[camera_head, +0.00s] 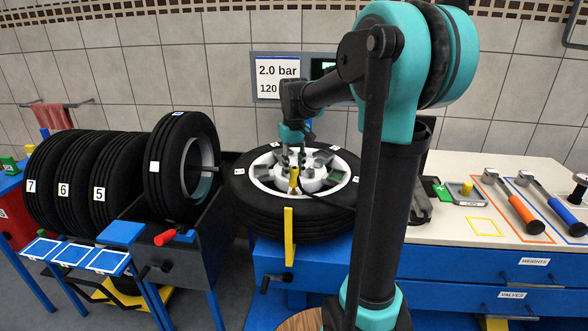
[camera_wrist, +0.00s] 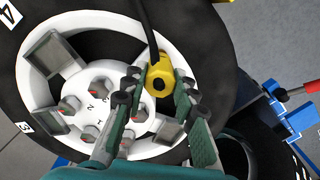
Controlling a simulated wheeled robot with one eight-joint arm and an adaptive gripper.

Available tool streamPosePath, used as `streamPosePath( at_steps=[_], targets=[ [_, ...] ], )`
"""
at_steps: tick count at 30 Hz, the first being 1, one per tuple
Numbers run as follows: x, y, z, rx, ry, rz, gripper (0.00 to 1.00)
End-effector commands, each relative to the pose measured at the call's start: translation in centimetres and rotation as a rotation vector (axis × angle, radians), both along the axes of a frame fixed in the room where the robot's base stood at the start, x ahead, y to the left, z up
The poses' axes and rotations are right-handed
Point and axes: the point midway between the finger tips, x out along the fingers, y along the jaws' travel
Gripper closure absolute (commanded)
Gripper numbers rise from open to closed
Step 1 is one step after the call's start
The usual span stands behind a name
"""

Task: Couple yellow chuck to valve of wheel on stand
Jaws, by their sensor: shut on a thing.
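My gripper (camera_head: 292,168) is over the white rim of a black-tyred wheel (camera_head: 300,224) lying flat on the blue stand in the head view. It is shut on the yellow chuck (camera_head: 294,178). In the wrist view the yellow chuck (camera_wrist: 160,78) sits between my green fingers (camera_wrist: 157,86), with a black hose running up from it. The wheel's white rim (camera_wrist: 88,62) lies beneath, with a hub carrying several red-marked studs. I cannot make out the valve, nor whether the chuck touches it.
Another wheel (camera_head: 172,183) stands upright on a dark machine to the left, beside a row of numbered tyres (camera_head: 60,188). A yellow upright bar (camera_head: 289,236) stands before the flat wheel. Tools with orange (camera_head: 523,213) and blue (camera_head: 566,217) handles lie on the right bench.

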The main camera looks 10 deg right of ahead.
Motion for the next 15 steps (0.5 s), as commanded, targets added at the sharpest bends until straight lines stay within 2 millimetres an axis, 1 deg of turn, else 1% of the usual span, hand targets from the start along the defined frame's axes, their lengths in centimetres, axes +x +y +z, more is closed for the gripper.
streamPosePath(
  at_steps=[15],
  targets=[
    [0.0,0.0,-1.2,0.000,0.000,0.000,1.00]
  ],
)
